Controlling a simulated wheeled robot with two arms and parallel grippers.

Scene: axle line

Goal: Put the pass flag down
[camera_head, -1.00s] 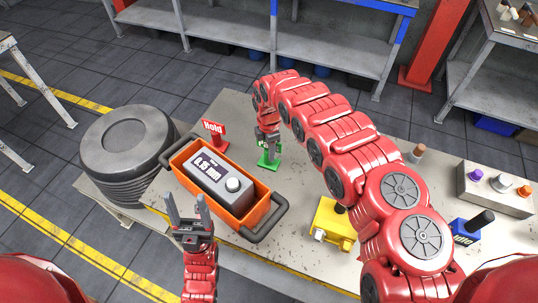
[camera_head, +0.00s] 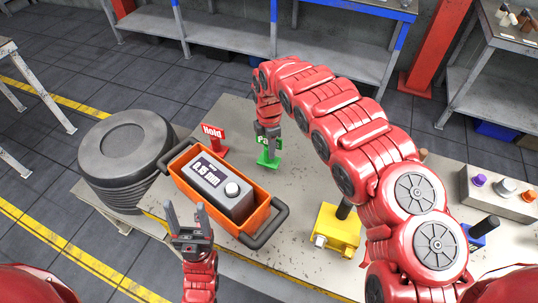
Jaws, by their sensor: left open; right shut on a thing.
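The green pass flag (camera_head: 269,160) stands upright at the back of the table, its base at or very near the table top. My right gripper (camera_head: 268,134) points down from above and is shut on the pass flag, covering part of its lettering. Whether the base touches the table I cannot tell. My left gripper (camera_head: 187,217) is open and empty, in front of the orange crate, with its fingers pointing up in the picture.
A red hold flag (camera_head: 215,139) stands left of the pass flag. The orange crate (camera_head: 258,216) holds a grey gauge (camera_head: 222,190). A black ribbed stack (camera_head: 125,145) is at left. A yellow block (camera_head: 338,230) stands right of centre; a grey peg block (camera_head: 500,196) is at right.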

